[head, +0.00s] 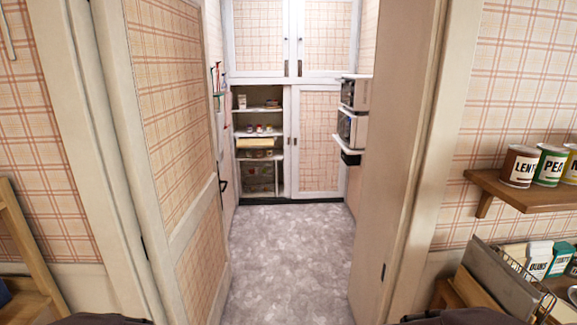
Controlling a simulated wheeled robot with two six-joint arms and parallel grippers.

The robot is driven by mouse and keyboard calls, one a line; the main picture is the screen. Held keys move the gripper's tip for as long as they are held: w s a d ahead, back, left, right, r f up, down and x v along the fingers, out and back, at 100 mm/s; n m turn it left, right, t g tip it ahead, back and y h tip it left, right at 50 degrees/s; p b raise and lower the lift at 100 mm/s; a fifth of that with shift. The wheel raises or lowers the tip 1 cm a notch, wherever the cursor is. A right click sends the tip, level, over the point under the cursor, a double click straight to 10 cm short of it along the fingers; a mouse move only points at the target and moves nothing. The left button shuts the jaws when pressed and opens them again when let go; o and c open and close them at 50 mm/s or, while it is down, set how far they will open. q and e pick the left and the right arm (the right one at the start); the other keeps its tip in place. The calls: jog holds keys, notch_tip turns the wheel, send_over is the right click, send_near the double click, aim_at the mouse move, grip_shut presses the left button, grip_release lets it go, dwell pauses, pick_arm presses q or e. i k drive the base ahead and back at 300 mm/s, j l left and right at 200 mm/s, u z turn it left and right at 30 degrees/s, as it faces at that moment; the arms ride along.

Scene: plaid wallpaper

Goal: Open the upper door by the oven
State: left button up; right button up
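At the back of a narrow room stands a tall white cabinet with plaid door panels. Its upper left door (258,38) and upper right door (327,38) are both shut, with small dark handles (300,67) near the middle seam. Two box-like appliances (351,129) sit on shelves on the right wall; I cannot tell for sure which is the oven. The lower right door (318,140) is shut, and the lower left section shows open shelves (260,132) with goods. Neither gripper is in view; only dark parts of mine show at the bottom edge.
A plaid-panelled door (170,120) stands open on the left of the doorway, and a plain panel (395,140) edges its right. The grey floor (285,250) between is clear.

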aim_at(327, 30)
jog(key=i+l, duration=0.1)
jog(key=i, duration=6.7)
jog(key=j, duration=0.1)
